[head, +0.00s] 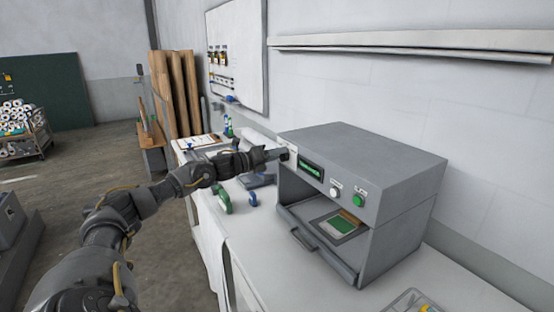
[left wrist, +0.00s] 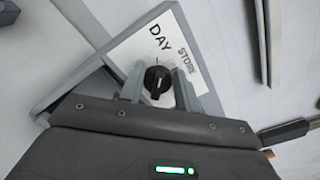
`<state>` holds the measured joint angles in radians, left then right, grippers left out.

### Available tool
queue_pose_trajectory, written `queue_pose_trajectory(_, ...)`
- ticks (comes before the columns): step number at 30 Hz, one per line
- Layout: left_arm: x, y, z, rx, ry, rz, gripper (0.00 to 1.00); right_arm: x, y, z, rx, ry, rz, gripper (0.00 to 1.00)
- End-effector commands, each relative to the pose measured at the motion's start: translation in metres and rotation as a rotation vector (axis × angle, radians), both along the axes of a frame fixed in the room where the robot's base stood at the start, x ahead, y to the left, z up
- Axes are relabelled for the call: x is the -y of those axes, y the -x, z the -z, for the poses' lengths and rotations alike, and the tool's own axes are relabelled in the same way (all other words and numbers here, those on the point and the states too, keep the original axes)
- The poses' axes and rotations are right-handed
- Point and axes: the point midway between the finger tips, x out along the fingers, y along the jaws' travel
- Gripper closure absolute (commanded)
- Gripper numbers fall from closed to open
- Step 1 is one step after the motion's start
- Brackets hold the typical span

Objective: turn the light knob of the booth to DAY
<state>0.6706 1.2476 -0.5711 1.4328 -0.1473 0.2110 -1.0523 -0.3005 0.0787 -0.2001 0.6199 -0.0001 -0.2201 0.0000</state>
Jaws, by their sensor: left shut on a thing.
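The booth (head: 385,165) is a grey box on the white bench, with its front panel facing left and toward me. My left gripper (head: 283,154) is at the left end of that panel and is shut on the light knob, which it hides in the head view. In the left wrist view the black light knob (left wrist: 157,79) sits between the two fingers, on a white plate (left wrist: 143,52) marked DAY and STORE. A pale mark shows on the knob, but I cannot tell for sure which word it points to. My right gripper is not in view.
Right of the knob, the panel has a green-lit display (head: 311,169), a white button (head: 334,191) and a green button (head: 358,200). A green-handled tool (head: 224,200) lies left of the booth.

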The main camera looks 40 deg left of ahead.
Motion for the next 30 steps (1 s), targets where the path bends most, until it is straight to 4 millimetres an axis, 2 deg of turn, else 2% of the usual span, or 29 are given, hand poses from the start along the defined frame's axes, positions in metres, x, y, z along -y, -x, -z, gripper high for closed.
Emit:
queue_pose_trajectory(12, -0.0023, -0.0005, 0.0032, -0.062, 0.215, -0.001, 0.9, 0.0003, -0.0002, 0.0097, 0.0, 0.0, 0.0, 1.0)
queue_pose_trajectory(30, -0.0023, -0.0006, 0.0033, -0.077, 0.262, -0.001, 0.9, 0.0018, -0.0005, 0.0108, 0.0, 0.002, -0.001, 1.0)
